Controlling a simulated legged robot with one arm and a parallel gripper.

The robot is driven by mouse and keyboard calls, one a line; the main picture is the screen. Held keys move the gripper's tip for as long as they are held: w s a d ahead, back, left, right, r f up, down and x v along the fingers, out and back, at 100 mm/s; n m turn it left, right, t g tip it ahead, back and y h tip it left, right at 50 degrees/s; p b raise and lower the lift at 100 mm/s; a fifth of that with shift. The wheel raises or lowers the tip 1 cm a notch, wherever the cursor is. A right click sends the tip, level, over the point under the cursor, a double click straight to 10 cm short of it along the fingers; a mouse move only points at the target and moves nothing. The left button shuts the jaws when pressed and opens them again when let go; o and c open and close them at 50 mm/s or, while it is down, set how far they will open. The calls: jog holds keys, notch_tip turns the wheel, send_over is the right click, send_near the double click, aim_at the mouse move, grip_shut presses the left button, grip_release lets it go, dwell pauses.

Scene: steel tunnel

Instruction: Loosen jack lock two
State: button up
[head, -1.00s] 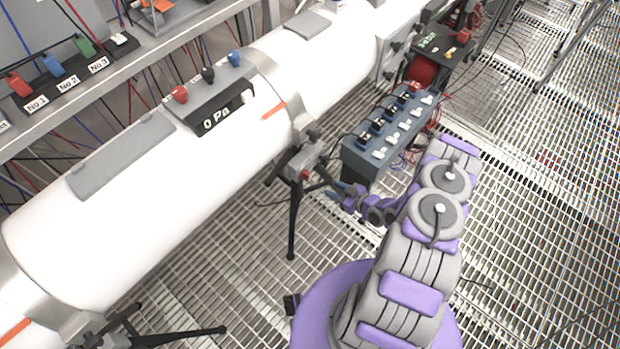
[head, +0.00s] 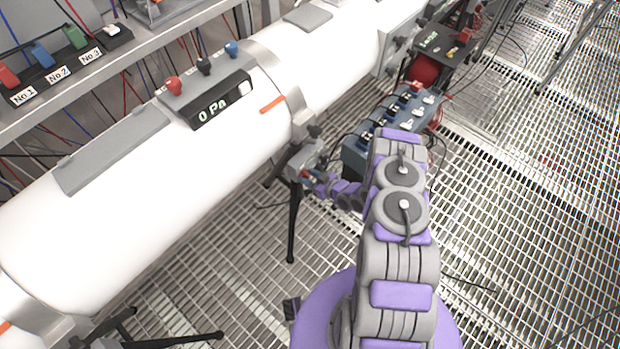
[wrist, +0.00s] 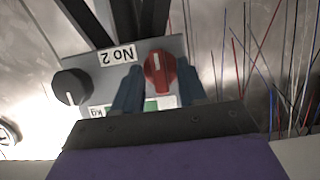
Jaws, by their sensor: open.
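The jack (head: 306,158) on its tripod stands against the white tube's steel band in the head view. Its grey control plate (wrist: 178,46) fills the middle of the wrist view, with an upside-down "No 2" label (wrist: 118,56). A red knob (wrist: 158,66) with a pale mark sits on the plate, and a black knob (wrist: 72,86) is to its left. My gripper (wrist: 160,82) is open, with one blue-grey finger on each side of the red knob. I cannot tell whether the fingers touch it. In the head view my gripper (head: 312,183) is at the jack, small and partly hidden.
The white tube (head: 150,185) runs diagonally along the left, with a "0 Pa" display (head: 222,101). A blue-grey switch box (head: 362,158) stands just behind my arm. A shelf with labelled switches (head: 55,75) is at the upper left. Open grating floor (head: 530,200) lies to the right.

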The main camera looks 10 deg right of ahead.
grip_shut()
dwell(0.3)
